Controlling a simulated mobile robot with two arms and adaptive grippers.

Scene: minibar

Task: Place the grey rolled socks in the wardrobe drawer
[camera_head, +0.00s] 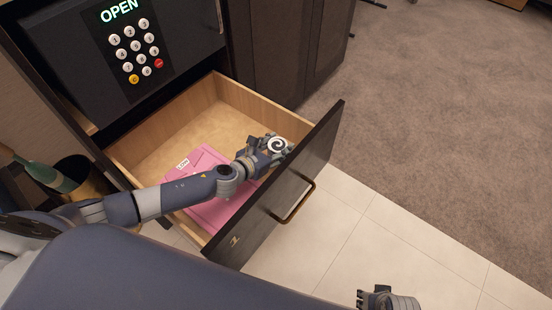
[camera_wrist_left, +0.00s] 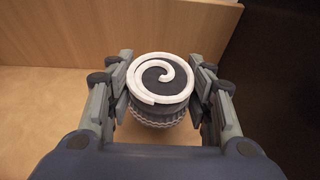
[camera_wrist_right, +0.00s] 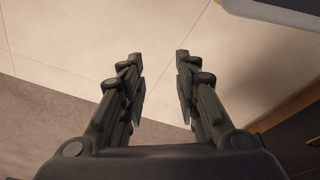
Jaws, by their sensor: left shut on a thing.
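The rolled socks (camera_head: 278,145) show a white and dark spiral end. My left gripper (camera_head: 268,148) is shut on them inside the open wardrobe drawer, near its front right corner. In the left wrist view the socks (camera_wrist_left: 160,85) sit between the two fingers, with the drawer's wooden wall behind and its floor below. I cannot tell whether the socks touch the drawer floor. The drawer (camera_head: 225,88) is pulled out, with wooden sides and a dark front. My right gripper (camera_wrist_right: 160,85) is open and empty above the tiled floor; part of it shows in the head view (camera_head: 385,299).
A pink labelled item (camera_head: 205,160) lies on the drawer floor, partly under my left arm. A dark safe with a keypad (camera_head: 133,48) is above the drawer. A bin with a green bottle (camera_head: 50,177) stands at left. Tile and carpet at right are clear.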

